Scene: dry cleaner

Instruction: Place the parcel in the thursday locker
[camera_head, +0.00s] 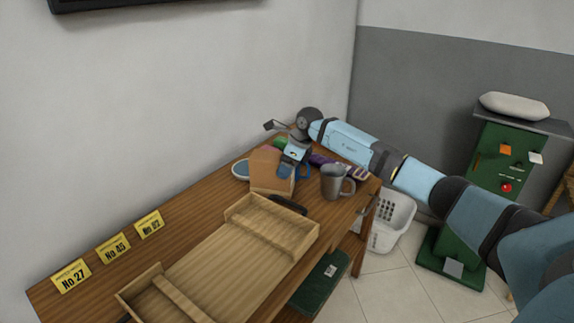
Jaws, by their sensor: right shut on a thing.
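A tan box-like parcel (268,169) stands at the far end of the wooden table. My right arm reaches in from the right, and my right gripper (293,161) is at the parcel's upper right side. The gripper appears shut on the parcel, though its fingertips are partly hidden. I cannot tell whether the parcel still touches the table. No locker marked Thursday can be made out. My left gripper is not in view.
A wooden tray (232,279) fills the table's middle. A metal mug (334,182) stands right of the parcel. Yellow number cards (113,248) line the wall side. A white basket (391,226) is on the floor. A green board (502,159) stands at right under a pale cushion-like thing (514,106).

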